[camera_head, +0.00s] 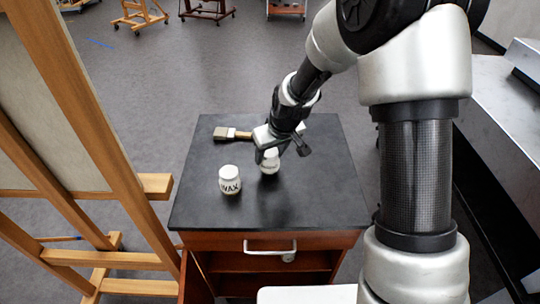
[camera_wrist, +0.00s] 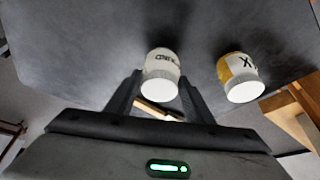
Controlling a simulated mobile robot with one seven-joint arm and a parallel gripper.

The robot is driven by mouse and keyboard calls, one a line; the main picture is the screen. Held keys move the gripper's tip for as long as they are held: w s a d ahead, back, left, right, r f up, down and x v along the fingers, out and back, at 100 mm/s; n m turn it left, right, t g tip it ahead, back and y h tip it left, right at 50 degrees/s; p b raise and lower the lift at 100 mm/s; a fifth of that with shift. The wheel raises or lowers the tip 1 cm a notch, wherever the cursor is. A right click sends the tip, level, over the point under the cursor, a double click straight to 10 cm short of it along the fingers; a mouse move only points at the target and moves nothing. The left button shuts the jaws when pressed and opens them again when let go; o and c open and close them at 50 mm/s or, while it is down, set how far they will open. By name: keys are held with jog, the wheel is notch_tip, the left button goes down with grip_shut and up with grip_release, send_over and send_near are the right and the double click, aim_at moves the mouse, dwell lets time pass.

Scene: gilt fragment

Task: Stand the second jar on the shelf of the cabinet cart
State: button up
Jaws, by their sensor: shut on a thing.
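My gripper (camera_head: 280,150) is above the dark top of the cabinet cart (camera_head: 310,215), shut on a small white-lidded jar (camera_head: 270,167). In the wrist view this jar (camera_wrist: 162,72) is between the two fingers (camera_wrist: 160,98), with dark lettering on its pale label. I cannot tell whether its base touches the top. Another white-lidded jar (camera_head: 230,180), labelled WAX, stands upright to the left on the cart top; it also shows in the wrist view (camera_wrist: 240,78). The cart's open shelf space (camera_head: 270,262) is below the drawer front, partly in shadow.
A flat brush (camera_head: 232,133) lies at the back left of the cart top. A wooden easel (camera_head: 75,85) stands close on the left. A cart door (camera_head: 195,280) hangs open at the front left. A grey bench (camera_head: 510,130) is on the right.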

jog(key=shift+f, duration=0.4)
jog(key=shift+f, duration=0.25)
jog(key=o, duration=1.2)
jog(key=shift+r, duration=0.1)
jog(key=shift+c, duration=0.2)
